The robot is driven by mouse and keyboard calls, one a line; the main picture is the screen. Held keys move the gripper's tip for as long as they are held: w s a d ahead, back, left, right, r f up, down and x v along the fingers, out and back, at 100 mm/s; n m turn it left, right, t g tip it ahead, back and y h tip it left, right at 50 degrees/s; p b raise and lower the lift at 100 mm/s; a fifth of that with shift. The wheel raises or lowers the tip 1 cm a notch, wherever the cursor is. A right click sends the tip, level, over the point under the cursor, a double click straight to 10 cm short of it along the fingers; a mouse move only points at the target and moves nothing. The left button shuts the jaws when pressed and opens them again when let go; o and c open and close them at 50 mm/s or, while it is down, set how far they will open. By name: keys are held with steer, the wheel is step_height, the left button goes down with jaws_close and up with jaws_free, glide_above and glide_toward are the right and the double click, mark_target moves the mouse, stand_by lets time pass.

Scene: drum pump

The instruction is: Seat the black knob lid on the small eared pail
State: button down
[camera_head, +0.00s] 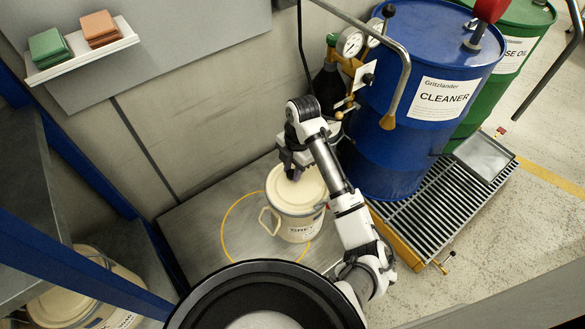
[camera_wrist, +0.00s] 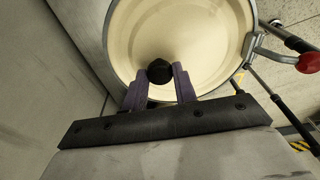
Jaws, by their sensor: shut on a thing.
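The small eared pail (camera_head: 297,227) is cream with a printed label and a side handle. It stands upright on a grey floor plate, beside the blue drum. The cream lid (camera_head: 283,188) lies over its mouth; in the wrist view the lid (camera_wrist: 207,40) looks roughly centred within the grey rim, with an ear at right. I cannot tell whether it is fully down. My gripper (camera_head: 293,172) points down at the lid. In the wrist view its purple fingers (camera_wrist: 160,85) are shut on the black knob (camera_wrist: 159,71), one on each side.
A blue CLEANER drum (camera_head: 400,150) stands close right on a grated pallet (camera_head: 445,205), with gauges (camera_head: 350,42) and a bent pipe near my arm. A wall is behind. Another cream pail (camera_head: 70,303) sits at lower left by a blue-framed shelf. A yellow floor ring (camera_head: 226,225) surrounds the pail.

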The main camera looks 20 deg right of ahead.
steer(key=shift+f+b, duration=0.5)
stand_by(0.4)
steer(key=c, duration=1.4)
jaws_free()
steer(key=r+p, duration=0.2)
steer(key=r, duration=0.1)
steer(key=r+p, duration=0.2)
steer(key=p, duration=0.1)
steer(key=d+r+p, duration=0.1)
steer(key=r+p, duration=0.1)
steer(key=r, duration=0.1)
steer(key=shift+w+r+p, duration=0.25)
steer(key=shift+r+p, duration=0.05)
steer(key=shift+w+d+r, duration=0.1)
steer(key=shift+d+r, duration=0.1)
steer(key=shift+r, duration=0.9)
